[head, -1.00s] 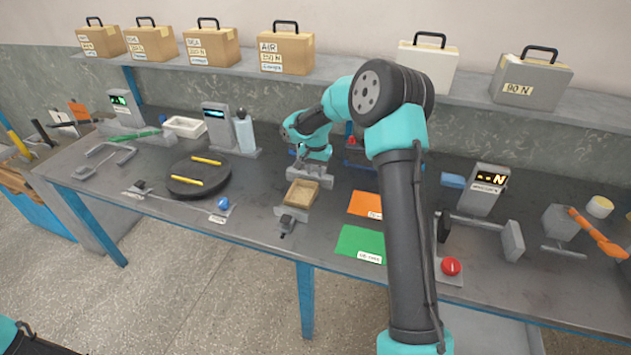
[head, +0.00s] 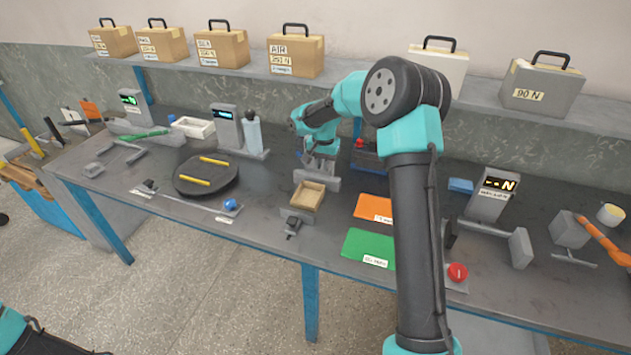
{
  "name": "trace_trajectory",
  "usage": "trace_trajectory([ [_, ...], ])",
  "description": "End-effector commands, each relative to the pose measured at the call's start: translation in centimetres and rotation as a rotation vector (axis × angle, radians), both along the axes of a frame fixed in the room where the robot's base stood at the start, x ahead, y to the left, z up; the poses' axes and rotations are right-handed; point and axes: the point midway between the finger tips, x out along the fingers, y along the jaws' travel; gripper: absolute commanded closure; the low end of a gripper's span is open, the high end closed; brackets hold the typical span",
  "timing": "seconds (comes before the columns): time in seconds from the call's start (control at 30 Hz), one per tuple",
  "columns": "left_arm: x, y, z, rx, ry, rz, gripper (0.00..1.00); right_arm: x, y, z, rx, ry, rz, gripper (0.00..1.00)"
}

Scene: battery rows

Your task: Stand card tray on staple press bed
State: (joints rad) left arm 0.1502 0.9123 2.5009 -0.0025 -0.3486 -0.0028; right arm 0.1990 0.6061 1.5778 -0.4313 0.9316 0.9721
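A small tan card tray (head: 308,196) with a shallow open top sits upright near the middle of the bench. It rests on or just behind a low grey fixture (head: 291,212) with a dark lever at its front, which looks like the staple press. I cannot tell whether the tray is fully on the bed. My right gripper (head: 319,168) points down just behind the tray, in front of a grey block, and appears apart from the tray. Its fingers are small and partly merged with the grey parts, so their opening is unclear. Part of my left arm shows at the bottom left; its gripper is out of view.
A black round turntable (head: 206,178) with two yellow sticks is left of the tray. Orange (head: 373,207) and green (head: 367,247) mats lie to its right. A red button (head: 457,272) and a display unit (head: 490,196) stand beyond my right arm. Cases line the back shelf (head: 350,85).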

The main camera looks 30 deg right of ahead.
Motion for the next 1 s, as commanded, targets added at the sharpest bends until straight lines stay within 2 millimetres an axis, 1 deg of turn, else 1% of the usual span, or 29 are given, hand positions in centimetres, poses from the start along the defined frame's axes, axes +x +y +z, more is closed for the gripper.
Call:
trace_trajectory([
  [0.2, 0.0, 0.0, 0.0, 0.0, 0.0, 0.0, 0.66, 0.2, 0.3, 0.0, -0.003, 0.008, 0.035, 0.83],
  [0.27, 0.0, 0.0, 0.0, 0.0, 0.0, 0.0, 0.66, 0.3, 0.8, 0.1, -0.006, 0.019, 0.081, 0.83],
  [0.37, 0.0, 0.0, 0.0, 0.0, 0.0, 0.0, 0.66, 0.8, 1.9, 0.2, -0.014, 0.049, 0.208, 0.83],
  [0.47, 0.0, 0.0, 0.0, 0.0, 0.0, 0.0, 0.66, 1.5, 3.5, 0.5, -0.022, 0.092, 0.39, 0.83],
  [0.8, 0.0, 0.0, 0.0, 0.0, 0.0, 0.0, 0.66, 3.4, 9.7, 2.1, -0.007, 0.286, 1.09, 0.83],
  [0.9, 0.0, 0.0, 0.0, 0.0, 0.0, 0.0, 0.66, 3.8, 11.4, 2.6, 0.012, 0.345, 1.28, 0.83],
  [1.0, 0.0, 0.0, 0.0, 0.0, 0.0, 0.0, 0.66, 4.1, 12.7, 3.2, 0.032, 0.391, 1.426, 0.83],
])
